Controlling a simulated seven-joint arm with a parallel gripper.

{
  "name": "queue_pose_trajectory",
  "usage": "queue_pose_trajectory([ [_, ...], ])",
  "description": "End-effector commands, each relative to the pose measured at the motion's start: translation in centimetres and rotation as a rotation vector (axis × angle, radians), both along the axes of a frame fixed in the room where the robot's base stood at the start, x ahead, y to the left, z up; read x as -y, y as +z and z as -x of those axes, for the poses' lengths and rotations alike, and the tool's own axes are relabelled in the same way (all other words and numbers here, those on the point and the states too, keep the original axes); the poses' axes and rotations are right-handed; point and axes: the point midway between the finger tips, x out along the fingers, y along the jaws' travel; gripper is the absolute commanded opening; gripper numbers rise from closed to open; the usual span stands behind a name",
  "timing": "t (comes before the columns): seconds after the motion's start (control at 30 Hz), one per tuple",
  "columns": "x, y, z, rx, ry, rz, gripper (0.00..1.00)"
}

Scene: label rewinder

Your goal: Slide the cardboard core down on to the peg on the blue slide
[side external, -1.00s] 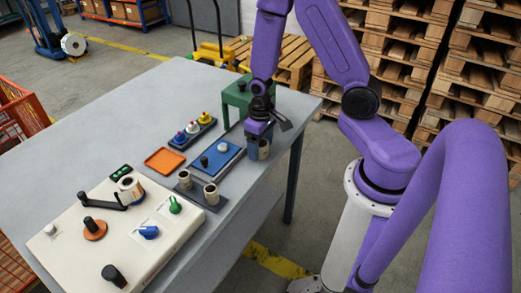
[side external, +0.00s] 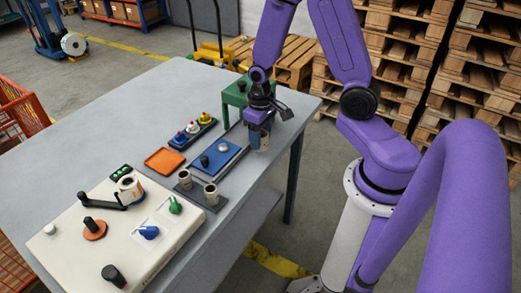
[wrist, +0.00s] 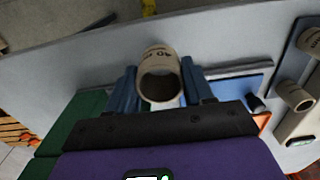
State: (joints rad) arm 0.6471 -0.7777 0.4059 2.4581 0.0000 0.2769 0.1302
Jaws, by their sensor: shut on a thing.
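My gripper (side external: 261,136) is shut on a tan cardboard core (side external: 264,144). The core is above the right end of the blue slide (side external: 212,166), near the table's edge. In the wrist view the held core (wrist: 159,76) sits between the two blue fingers, its open bore facing the camera. A dark upright peg (side external: 204,161) stands on the left part of the slide, with a pale round knob (side external: 222,147) beside it. The core is apart from the peg, to its right. In the wrist view the slide (wrist: 229,86) is partly hidden behind my gripper.
An orange tray (side external: 164,160), a row of coloured buttons (side external: 192,129) and a green stand (side external: 236,91) are close by. The cream rewinder (side external: 75,240) fills the front left.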

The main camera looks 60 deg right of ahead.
Motion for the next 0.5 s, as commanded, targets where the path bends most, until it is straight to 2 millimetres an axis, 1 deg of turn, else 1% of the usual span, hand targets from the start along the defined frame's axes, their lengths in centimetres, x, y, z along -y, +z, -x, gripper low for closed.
queue_pose_trajectory([
  [0.5, 0.0, 3.1, 0.0, 0.002, 0.001, 0.000, 0.37],
])
